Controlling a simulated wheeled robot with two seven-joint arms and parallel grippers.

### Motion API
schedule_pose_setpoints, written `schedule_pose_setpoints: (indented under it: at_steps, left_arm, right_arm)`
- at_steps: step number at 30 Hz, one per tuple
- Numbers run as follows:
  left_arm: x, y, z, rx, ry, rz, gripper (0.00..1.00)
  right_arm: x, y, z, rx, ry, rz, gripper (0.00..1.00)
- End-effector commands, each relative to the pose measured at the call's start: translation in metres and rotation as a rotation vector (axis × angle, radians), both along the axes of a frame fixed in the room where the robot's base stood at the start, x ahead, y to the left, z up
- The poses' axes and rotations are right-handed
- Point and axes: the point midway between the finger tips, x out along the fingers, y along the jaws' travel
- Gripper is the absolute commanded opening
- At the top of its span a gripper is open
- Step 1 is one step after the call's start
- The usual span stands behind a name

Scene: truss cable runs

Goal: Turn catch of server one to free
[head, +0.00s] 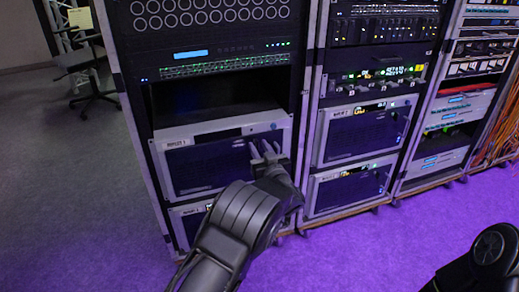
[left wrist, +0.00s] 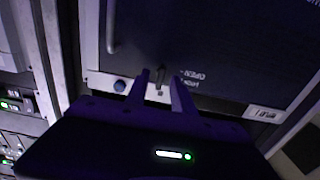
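Server one (head: 208,163) is a wide grey-framed unit with a dark front in the left rack; the small print on its label is hard to read. My left gripper (head: 265,150) is at the right side of its front. In the left wrist view, the catch (left wrist: 160,76) is a small dark lever on the light frame strip, beside upside-down lettering that seems to include "OPEN". The left gripper (left wrist: 163,85) is open, one finger on each side of the catch; I cannot tell whether they touch it. My right gripper is out of view.
A blue round knob (left wrist: 119,86) sits beside the catch. An empty dark bay (head: 215,105) is above server one, and another unit (head: 190,222) is below. More racks (head: 365,130) stand to the right. The purple-lit floor (head: 350,250) in front is clear.

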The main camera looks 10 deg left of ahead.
Motion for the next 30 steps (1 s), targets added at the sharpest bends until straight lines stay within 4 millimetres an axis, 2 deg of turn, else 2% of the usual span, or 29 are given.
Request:
schedule_pose_setpoints:
  at_steps: [5, 15, 30]
  left_arm:
    - [-0.0002, -0.0001, 0.0001, 0.0, 0.0, 0.0, 0.28]
    - [-0.0003, -0.0002, 0.0001, 0.0, 0.0, 0.0, 0.0]
    - [-0.0004, -0.0003, -0.0001, -0.001, -0.001, 0.0, 0.0]
  right_arm:
    - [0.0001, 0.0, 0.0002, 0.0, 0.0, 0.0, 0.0]
    - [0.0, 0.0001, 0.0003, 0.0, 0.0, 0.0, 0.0]
    - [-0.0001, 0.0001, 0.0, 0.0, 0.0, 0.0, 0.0]
